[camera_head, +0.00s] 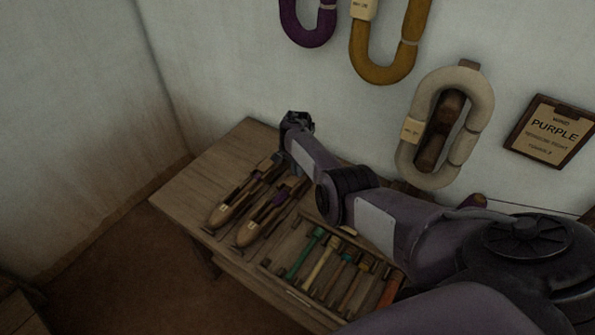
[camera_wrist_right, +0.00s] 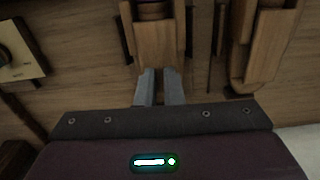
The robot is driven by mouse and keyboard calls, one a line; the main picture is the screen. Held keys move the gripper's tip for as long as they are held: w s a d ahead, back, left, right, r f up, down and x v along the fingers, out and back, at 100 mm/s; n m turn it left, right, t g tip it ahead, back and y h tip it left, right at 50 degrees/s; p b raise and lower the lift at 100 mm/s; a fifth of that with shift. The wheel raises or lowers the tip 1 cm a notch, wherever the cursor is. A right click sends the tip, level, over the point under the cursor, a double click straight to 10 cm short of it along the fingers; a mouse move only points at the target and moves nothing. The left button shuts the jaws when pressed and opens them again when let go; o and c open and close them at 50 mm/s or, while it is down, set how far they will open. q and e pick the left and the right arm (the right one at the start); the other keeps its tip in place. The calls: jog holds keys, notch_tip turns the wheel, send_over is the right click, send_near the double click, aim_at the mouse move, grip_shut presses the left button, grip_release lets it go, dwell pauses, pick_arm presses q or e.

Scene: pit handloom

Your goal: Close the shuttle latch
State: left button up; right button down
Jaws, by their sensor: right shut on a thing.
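Two wooden shuttles lie side by side on the table, a left one (camera_head: 235,203) and a right one (camera_head: 263,217). Their far ends run up toward my right arm, which covers part of that area. In the right wrist view, a shuttle's wooden end (camera_wrist_right: 157,45) lies between and just ahead of the fingers of my right gripper (camera_wrist_right: 158,86). These fingers are close together, shut on a small part at that end. The latch itself cannot be made out. A second shuttle (camera_wrist_right: 268,45) shows to the right there. My left gripper is not in view.
A tray (camera_head: 290,291) of coloured bobbins lies on the table (camera_head: 185,197) right of the shuttles. Yarn skeins (camera_head: 385,70) and a "PURPLE" placard (camera_head: 554,132) hang on the wall behind. The table's left corner is bare.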

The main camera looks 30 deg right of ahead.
jog(key=c, duration=1.8)
grip_release()
jog(key=shift+r, duration=0.15)
jog(key=shift+r+p, duration=0.3)
notch_tip(320, 180, up, 7)
jog(key=shift+p, duration=1.05)
jog(key=shift+f, duration=0.1)
